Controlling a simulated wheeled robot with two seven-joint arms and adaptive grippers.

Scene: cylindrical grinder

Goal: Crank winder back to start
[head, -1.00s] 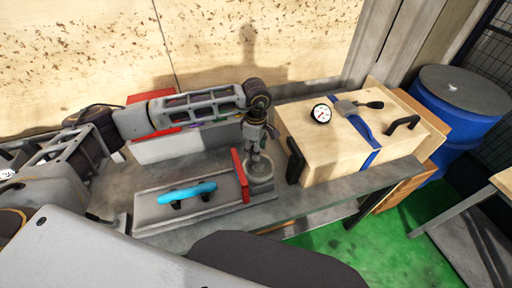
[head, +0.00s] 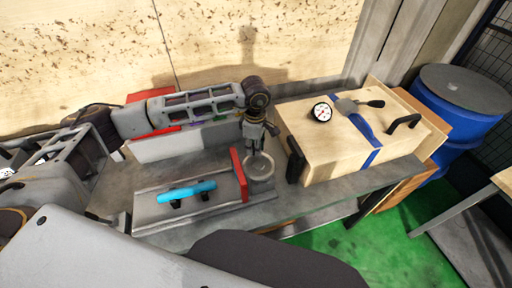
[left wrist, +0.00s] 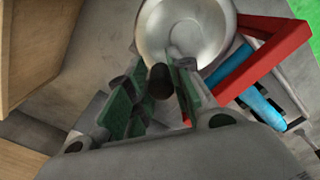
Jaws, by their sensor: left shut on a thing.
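The winder is a round metal handwheel (head: 263,170) at the right end of the machine slide on the bench. It shows larger as a shiny dish in the left wrist view (left wrist: 185,28). Its dark crank knob (left wrist: 160,82) stands up at the near rim in that view. My left gripper (head: 257,150) points down over the back of the wheel. In the left wrist view its green-padded fingers (left wrist: 163,86) are shut around the knob. The fingers partly hide the knob and the rim. My right gripper is not in view.
A red upright plate (head: 238,174) stands just left of the wheel. A cyan bar (head: 187,191) lies on the grey slide (head: 150,209). A wooden box (head: 325,150) with a gauge (head: 322,112) and black handles stands close on the right. A blue barrel (head: 455,120) is farther right.

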